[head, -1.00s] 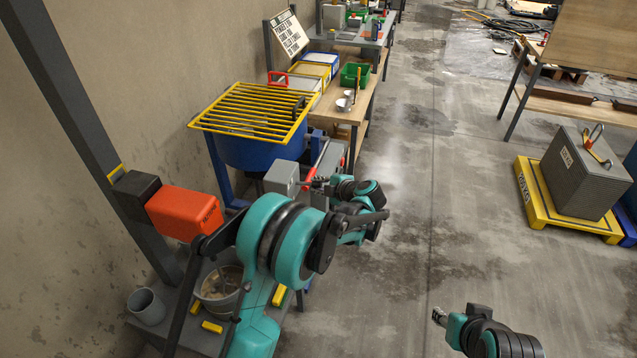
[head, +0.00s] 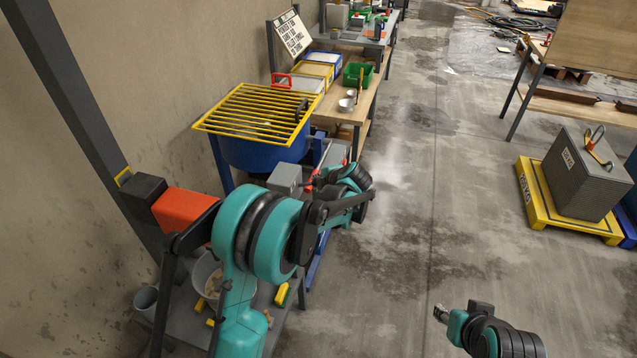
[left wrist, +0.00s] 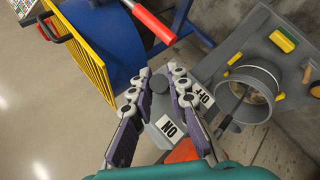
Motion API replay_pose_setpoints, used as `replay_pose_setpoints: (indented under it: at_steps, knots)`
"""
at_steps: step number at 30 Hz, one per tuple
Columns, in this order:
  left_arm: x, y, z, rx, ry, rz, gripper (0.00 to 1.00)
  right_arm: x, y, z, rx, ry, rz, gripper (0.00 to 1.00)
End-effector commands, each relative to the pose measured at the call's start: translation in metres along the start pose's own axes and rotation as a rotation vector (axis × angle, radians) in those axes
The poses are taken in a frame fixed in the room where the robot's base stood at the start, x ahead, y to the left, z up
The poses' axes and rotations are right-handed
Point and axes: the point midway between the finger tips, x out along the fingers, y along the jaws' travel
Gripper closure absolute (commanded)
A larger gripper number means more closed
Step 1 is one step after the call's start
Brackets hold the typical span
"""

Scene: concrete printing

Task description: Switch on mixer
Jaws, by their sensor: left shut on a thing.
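The mixer is a blue drum (head: 262,153) under a yellow grate (head: 256,110), left of centre in the head view. Its grey switch box (head: 284,177) stands at the front. In the left wrist view the box (left wrist: 166,143) shows upside-down ON and OFF labels. My left gripper (head: 316,178) is at the box's right side. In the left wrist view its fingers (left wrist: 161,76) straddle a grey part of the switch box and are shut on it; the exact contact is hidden. My right gripper (head: 440,314) is low at the right, away from the mixer; its jaws are too small to read.
A red-orange box (head: 182,208) on a dark post stands close to my left arm. A bucket (head: 212,278) sits on a low grey stand below. A red bar (left wrist: 150,20) crosses near the drum. Workbenches line the wall behind.

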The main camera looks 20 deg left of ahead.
Motion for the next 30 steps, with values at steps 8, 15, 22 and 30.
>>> replay_pose_setpoints:
  at_steps: [8,15,22,30]
  knots:
    - [0.0,0.001,0.0,0.0,0.0,0.001,0.62,0.0,0.0,0.0,0.0,0.0,0.0,0.6]
    - [-0.005,0.001,0.0,0.001,0.0,0.001,0.62,0.0,0.0,0.0,0.0,0.0,0.0,0.6]
    - [-0.045,0.0,0.0,0.003,-0.002,0.002,0.62,0.0,0.0,0.0,0.0,0.0,0.0,0.6]
    - [-0.1,0.0,0.0,0.002,-0.001,0.001,0.62,0.0,0.0,0.0,0.0,0.0,0.0,0.6]
